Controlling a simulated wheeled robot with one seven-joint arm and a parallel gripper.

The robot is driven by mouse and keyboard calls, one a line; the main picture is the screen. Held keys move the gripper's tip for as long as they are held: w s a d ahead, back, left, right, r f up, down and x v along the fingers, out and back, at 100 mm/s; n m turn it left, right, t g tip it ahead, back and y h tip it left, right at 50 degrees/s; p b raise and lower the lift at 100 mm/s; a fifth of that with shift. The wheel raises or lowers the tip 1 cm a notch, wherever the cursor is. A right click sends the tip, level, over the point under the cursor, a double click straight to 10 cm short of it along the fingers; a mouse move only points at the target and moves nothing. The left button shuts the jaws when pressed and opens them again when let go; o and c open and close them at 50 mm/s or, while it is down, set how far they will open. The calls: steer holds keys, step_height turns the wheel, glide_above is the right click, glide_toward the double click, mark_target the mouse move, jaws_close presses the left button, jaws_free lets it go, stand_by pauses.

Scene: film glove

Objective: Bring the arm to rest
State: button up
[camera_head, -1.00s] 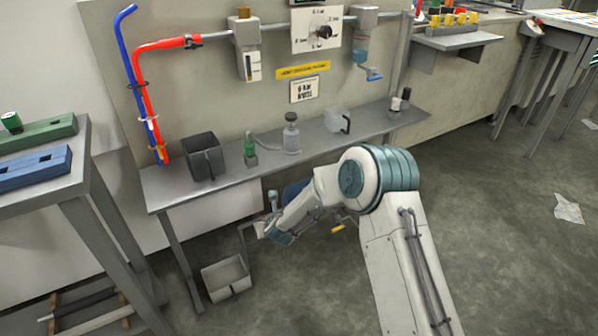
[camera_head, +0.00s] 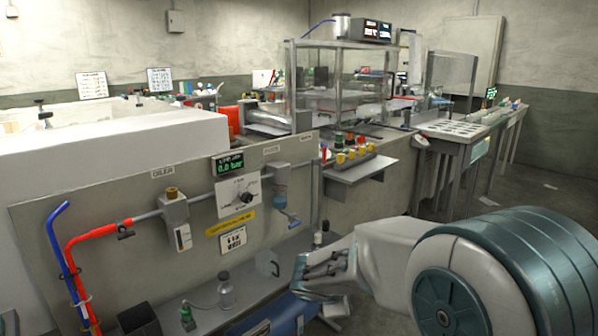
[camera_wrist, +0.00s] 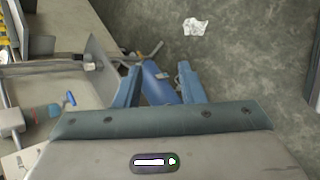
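My gripper (camera_wrist: 160,70) is open in the wrist view, with its two blue-grey fingers apart. A blue cylinder (camera_wrist: 157,86) shows between and beyond the fingers. It looks lower than they do, and I see no finger closed on it. In the head view my arm's large white and teal joint fills the lower right. The arm reaches left from it, in front of the bench with the panel. A blue body (camera_head: 275,318) shows below the arm at the bottom edge.
The wall panel (camera_head: 150,245) carries a red and blue hose, a dial and valves. A flask (camera_head: 226,290) and a green-capped bottle (camera_head: 187,315) stand on the bench below. A small shelf (camera_head: 358,170) projects at its right. Bare floor with paper (camera_wrist: 195,26) lies beyond the gripper.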

steer(key=s+d+r+m+g+p, duration=0.2)
steer(key=s+d+r+m+p, duration=0.1)
steer(key=s+r+m+p, duration=0.25)
steer(key=s+d+r+m+g+p, duration=0.1)
steer(key=s+d+r+m+p, duration=0.3)
steer(key=s+r, duration=0.4)
steer(key=s+a+r+m+g+y+p, duration=0.1)
steer(key=s+a+r+m+y+p, duration=0.1)
steer(key=s+m, duration=0.6)
step_height(320, 180, up, 3)
steer(key=s+y+p, duration=0.1)
steer(key=y, duration=0.1)
steer(key=shift+s+a+f+y+p, duration=0.15)
steer(key=shift+s+y+p, duration=0.15)
steer(key=shift+p, duration=0.05)
